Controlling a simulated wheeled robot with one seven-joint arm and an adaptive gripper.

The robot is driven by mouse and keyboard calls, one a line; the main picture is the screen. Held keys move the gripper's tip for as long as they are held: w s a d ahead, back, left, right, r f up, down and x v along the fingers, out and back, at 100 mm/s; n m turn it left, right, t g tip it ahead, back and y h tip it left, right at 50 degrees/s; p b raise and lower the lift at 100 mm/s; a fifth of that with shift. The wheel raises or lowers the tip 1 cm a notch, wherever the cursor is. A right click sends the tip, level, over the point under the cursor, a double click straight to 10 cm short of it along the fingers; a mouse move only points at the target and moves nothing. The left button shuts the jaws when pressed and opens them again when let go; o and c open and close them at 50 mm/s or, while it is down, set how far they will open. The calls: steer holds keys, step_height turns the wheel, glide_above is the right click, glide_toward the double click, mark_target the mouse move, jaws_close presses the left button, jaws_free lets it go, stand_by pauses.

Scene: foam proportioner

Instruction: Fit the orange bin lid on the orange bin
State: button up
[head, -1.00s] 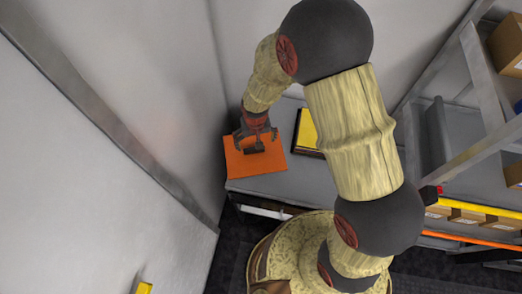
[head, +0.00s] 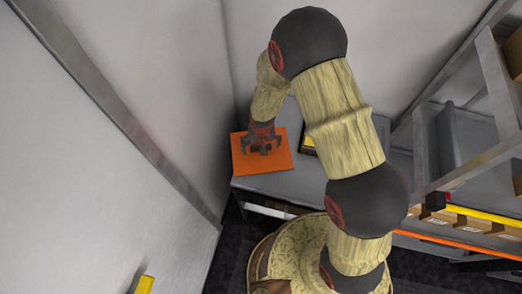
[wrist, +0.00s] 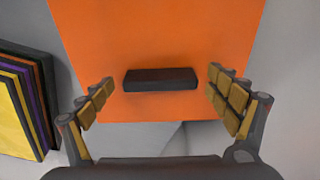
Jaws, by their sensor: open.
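The orange bin lid (head: 283,163) is a flat orange square at the left end of the grey bench. A dark bar handle (wrist: 160,80) stands at its middle in the wrist view, near the lid's lower edge there. My gripper (head: 262,147) is over the lid, fingers pointing down. In the wrist view my gripper (wrist: 160,86) is open, with one padded finger on each side of the handle and a gap on both sides. I cannot make out the orange bin in these frames.
A stack of dark-edged, coloured flat items with a yellow top (wrist: 12,118) lies left of the lid in the wrist view. Walls rise close behind and left of the bench (head: 275,187). Metal shelving (head: 490,75) with boxes stands at right.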

steer(key=shift+c, duration=1)
steer(key=c, duration=1.1)
steer(key=shift+r, duration=0.1)
steer(key=shift+c, duration=0.6)
